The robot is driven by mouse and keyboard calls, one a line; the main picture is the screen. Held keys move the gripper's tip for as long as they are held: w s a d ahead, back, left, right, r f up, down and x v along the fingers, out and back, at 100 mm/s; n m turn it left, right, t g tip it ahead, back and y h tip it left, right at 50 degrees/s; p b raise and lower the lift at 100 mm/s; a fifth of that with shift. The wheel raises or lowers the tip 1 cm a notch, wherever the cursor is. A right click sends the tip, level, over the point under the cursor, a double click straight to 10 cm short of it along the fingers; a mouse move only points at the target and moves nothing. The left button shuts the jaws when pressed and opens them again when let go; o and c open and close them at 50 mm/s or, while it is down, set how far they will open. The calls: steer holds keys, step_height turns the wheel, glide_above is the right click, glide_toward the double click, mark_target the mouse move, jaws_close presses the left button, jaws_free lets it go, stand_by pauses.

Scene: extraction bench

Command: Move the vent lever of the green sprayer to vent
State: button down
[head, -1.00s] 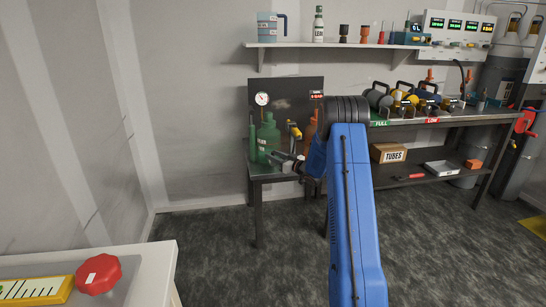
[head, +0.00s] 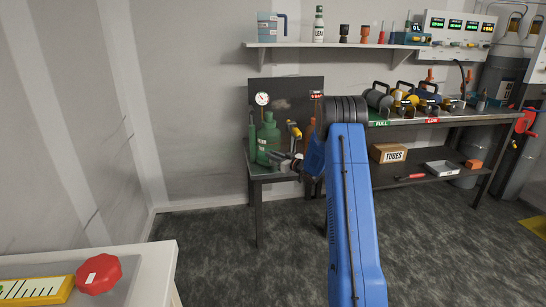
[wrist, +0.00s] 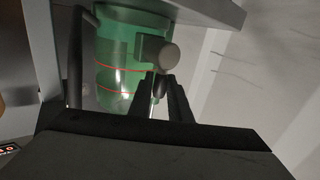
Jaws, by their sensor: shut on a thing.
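The green sprayer (head: 268,137) stands on the small dark bench at the left, below a round gauge. In the wrist view its translucent green tank (wrist: 113,72) shows two red lines. My gripper (head: 274,156) reaches the sprayer's lower right side from the right. In the wrist view my gripper (wrist: 160,84) is shut on a small part just by the knob, which I take for the vent lever. The fingers mostly hide this part, so its setting cannot be read.
An orange sprayer (head: 309,132) stands to the right, partly behind my arm. A yellow-handled part (head: 294,130) is between the two sprayers. A smaller green bottle (head: 252,142) stands at the left. The longer bench at right holds several tools. The floor in front is clear.

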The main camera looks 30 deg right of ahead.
steer(key=shift+w+a+n+g+h, duration=0.1)
steer(key=shift+a+n+g+h, duration=0.4)
steer(key=shift+n+g, duration=0.4)
steer(key=shift+w+a+f+n+g+h, duration=0.2)
steer(key=shift+a+n+g+h, duration=0.3)
steer(key=shift+n, duration=0.6)
steer(key=shift+w+a+f+n+g+h, duration=0.1)
steer(key=shift+a+f+n+g+h, duration=0.2)
steer(key=shift+n+h, duration=0.25)
steer(key=shift+a+f+n+g+h, duration=0.3)
steer(key=shift+n+h, duration=0.15)
steer(key=shift+n, duration=0.2)
steer(key=shift+a+f+n+g+h, duration=0.2)
steer(key=shift+f+n+g+h, duration=0.2)
steer(key=shift+n+h, duration=0.1)
steer(key=c, duration=1.6)
jaws_free()
steer(key=shift+c, duration=0.2)
steer(key=shift+w, duration=0.1)
steer(key=v, duration=1.7)
steer(key=shift+s, duration=0.2)
